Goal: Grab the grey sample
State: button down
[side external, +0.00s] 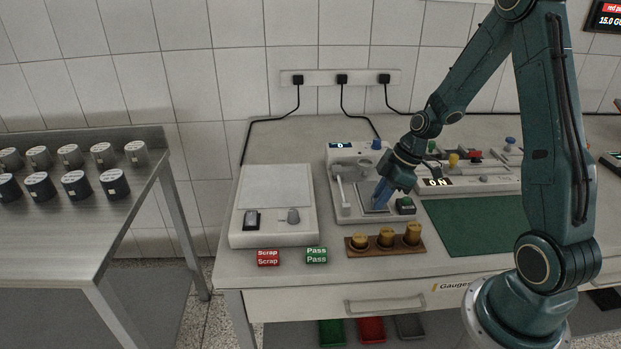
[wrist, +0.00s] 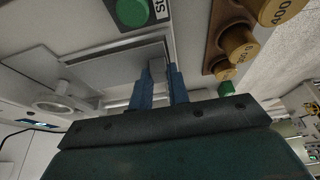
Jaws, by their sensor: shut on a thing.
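My gripper (side external: 381,197) has blue fingers pointing down over the grey plate (side external: 368,208) of the bench instrument. In the wrist view my gripper (wrist: 161,86) is shut on a small grey block, the grey sample (wrist: 157,72), which sits between the two fingertips. In the side view the fingers hide the sample. I cannot tell whether it touches the plate or is just above it.
A green button (side external: 405,202) is close right of my fingers. Brass weights (side external: 386,237) stand in a wooden rack in front. A white scale-like device (side external: 273,205) is left. A green mat (side external: 470,225) lies clear at right. Several dark cylinders (side external: 75,184) stand on the left table.

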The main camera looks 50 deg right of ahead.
notch_tip(320, 180, up, 19)
dwell(0.6)
jog(key=shift+r, duration=0.1)
dwell(0.4)
